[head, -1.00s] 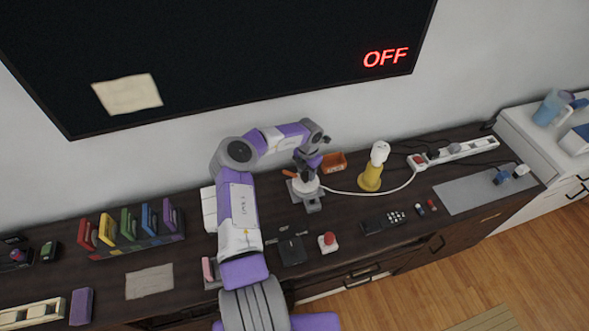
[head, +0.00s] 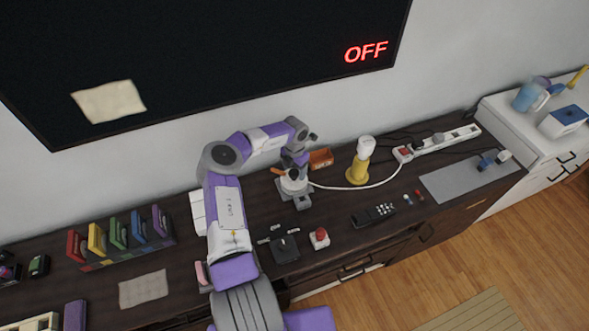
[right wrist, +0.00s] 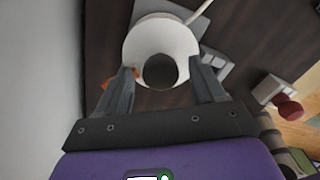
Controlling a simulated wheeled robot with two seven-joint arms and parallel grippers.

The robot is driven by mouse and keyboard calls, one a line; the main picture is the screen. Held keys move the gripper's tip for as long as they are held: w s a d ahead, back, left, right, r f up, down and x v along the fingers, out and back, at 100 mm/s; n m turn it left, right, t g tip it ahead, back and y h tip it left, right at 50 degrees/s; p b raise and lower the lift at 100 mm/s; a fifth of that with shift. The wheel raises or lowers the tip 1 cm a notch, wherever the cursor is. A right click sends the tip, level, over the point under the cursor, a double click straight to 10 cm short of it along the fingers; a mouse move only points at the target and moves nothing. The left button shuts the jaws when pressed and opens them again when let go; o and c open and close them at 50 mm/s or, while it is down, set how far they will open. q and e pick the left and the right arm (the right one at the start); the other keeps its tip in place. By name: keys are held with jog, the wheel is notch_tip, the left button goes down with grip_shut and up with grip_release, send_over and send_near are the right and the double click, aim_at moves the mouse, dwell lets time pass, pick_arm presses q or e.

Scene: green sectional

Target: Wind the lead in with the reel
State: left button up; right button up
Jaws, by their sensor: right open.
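The reel (head: 293,186) is a white drum on a grey base at the middle of the dark counter, with an orange crank handle (head: 277,171) at its left. The white lead (head: 330,187) runs from it rightward past a yellow stand toward the power strip. My right gripper (head: 290,166) is right above the reel and partly hides it. In the right wrist view the white drum (right wrist: 148,38) with its dark round centre lies between and beyond my open fingers (right wrist: 160,85). The orange handle (right wrist: 106,83) is by the left finger; I cannot tell whether they touch. My left gripper is out of view.
A yellow stand with a white top (head: 360,162) and a power strip (head: 440,142) are right of the reel. An orange box (head: 321,157) is behind it. A red button (head: 319,238) and black pad (head: 284,249) lie in front. Coloured binders (head: 118,236) stand left.

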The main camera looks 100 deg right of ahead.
notch_tip(320, 180, up, 8)
jog(key=shift+f+p, duration=0.2)
jog(key=shift+p, duration=0.15)
